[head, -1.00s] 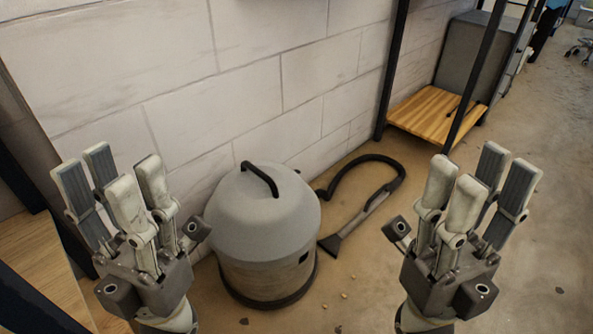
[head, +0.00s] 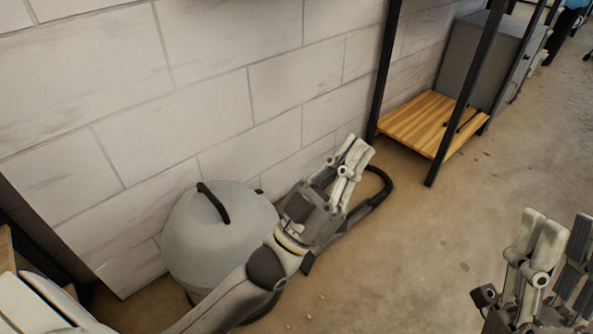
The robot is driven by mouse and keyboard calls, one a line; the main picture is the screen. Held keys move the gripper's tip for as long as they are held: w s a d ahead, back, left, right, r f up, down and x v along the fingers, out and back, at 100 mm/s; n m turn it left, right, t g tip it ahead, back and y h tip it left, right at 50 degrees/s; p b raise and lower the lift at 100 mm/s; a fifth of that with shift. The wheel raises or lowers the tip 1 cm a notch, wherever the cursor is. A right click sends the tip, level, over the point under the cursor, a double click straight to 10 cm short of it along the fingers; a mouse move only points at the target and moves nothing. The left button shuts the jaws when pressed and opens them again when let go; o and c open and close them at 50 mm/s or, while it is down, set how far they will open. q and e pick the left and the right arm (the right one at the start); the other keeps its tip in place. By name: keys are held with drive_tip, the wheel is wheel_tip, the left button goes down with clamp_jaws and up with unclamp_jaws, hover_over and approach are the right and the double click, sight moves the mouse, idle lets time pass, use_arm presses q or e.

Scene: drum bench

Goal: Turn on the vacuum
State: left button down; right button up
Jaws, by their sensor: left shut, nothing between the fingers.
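The vacuum (head: 207,250) stands on the floor against the wall, with a grey domed lid and a black top handle (head: 214,202). My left arm passes in front of it and hides its lower front and right side. My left gripper (head: 353,158) is shut and empty, to the right of the vacuum and in front of its black hose (head: 386,187). The hose shows only in part behind the gripper. My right gripper (head: 556,225) is open and empty at the lower right, well away from the vacuum. I cannot make out a switch.
The pale block wall (head: 190,95) is close behind the vacuum. The floor (head: 425,240) between the hose and my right gripper is mostly clear.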

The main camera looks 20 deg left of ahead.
use_arm(q)
drive_tip(key=w+d+f+m+g+y+p, duration=0.1)
drive_tip(key=w+d+f+g+p, duration=0.15)
drive_tip(key=w+f+g, duration=0.5)
drive_tip(key=w+a+f+g+y+p, duration=0.1)
drive_tip(key=w+a+f+g+y, duration=0.4)
drive_tip(key=w+f, duration=0.55)
drive_tip(key=w+a+f+g+y+p, duration=0.2)
drive_tip(key=a+f+g+y, duration=0.1)
drive_tip(key=a, duration=0.8)
drive_tip(key=s+a+r+n+g+y, duration=0.1)
drive_tip(key=s+a+g, duration=0.1)
drive_tip(key=a, duration=0.5)
drive_tip(key=s+a+r+n+g+y+p, duration=0.1)
drive_tip(key=s+a+g, duration=0.1)
drive_tip(key=a, duration=0.5)
drive_tip(key=shift+s+a+g+y, duration=0.3)
drive_tip(key=shift+s+g, duration=0.05)
use_arm(e)
drive_tip(key=w+f+g+h, duration=0.4)
drive_tip(key=w+f+g, duration=0.5)
drive_tip(key=f, duration=0.5)
drive_tip(key=g, duration=0.2)
drive_tip(key=shift+w+d+g, duration=0.15)
drive_tip(key=shift+d+g, duration=0.2)
drive_tip(key=shift+g, duration=0.05)
